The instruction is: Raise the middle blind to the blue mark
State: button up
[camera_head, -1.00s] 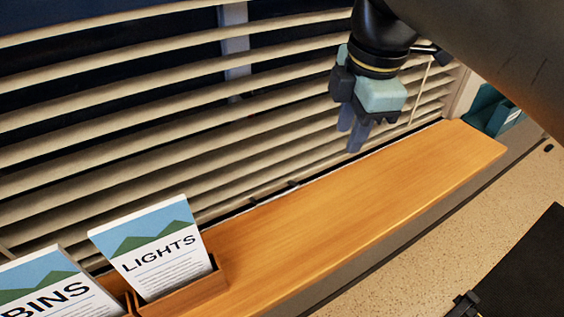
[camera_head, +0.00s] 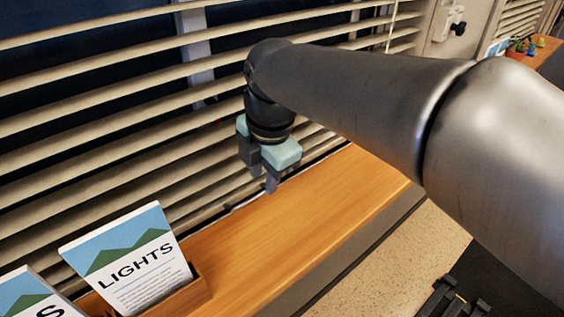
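A blind with wide cream slats (camera_head: 110,126) fills the left and upper part of the head view. It hangs with its slats tilted, and dark window shows between them. I cannot tell whether it is the middle one. A thin pale cord or wand (camera_head: 392,22) hangs near its right side. I see no blue mark. My gripper (camera_head: 262,180) points down in front of the lower slats, above the wooden sill. No object shows in it. Its fingers overlap in this view, so their gap is unclear.
The wooden sill (camera_head: 300,213) is clear under my gripper. A "LIGHTS" leaflet (camera_head: 130,262) stands in a wooden holder (camera_head: 190,295) at lower left, beside another leaflet (camera_head: 30,295). A pale post with a black knob (camera_head: 458,28) and another blind (camera_head: 520,18) are at upper right.

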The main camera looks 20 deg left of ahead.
aim_at(262, 192)
jog(key=shift+w+a+f, duration=0.1)
jog(key=shift+a+f, duration=0.05)
jog(key=shift+f, duration=0.65)
jog(key=shift+a+f, duration=0.15)
jog(key=shift+f, duration=0.65)
